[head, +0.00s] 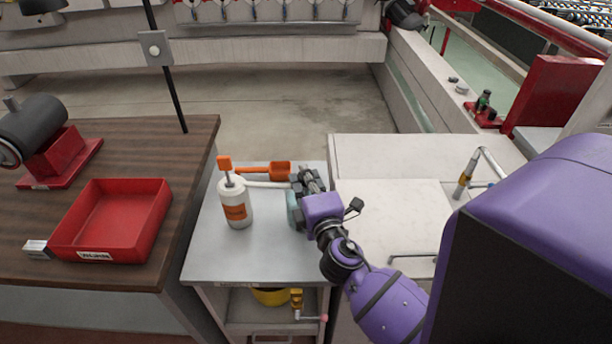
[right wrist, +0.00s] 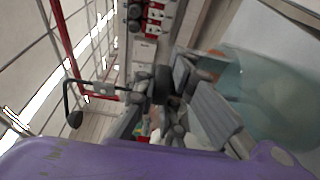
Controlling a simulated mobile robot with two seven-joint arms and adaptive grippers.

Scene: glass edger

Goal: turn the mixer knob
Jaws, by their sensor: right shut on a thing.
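My right gripper (head: 306,180) is at the back right of the small grey cart top, beside a pale teal container (head: 292,210) that it partly covers. In the right wrist view, a dark round knob (right wrist: 162,84) sits between its fingers, and the gripper looks shut on it. I take this to be the mixer knob; in the head view it is hidden by the gripper, and the mixer's body cannot be made out clearly. The translucent teal container (right wrist: 265,95) also shows at the right of the wrist view. My left gripper is not in view.
A red tray (head: 75,240) is on the wooden table at left. A white cabinet top (head: 400,160) lies right.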

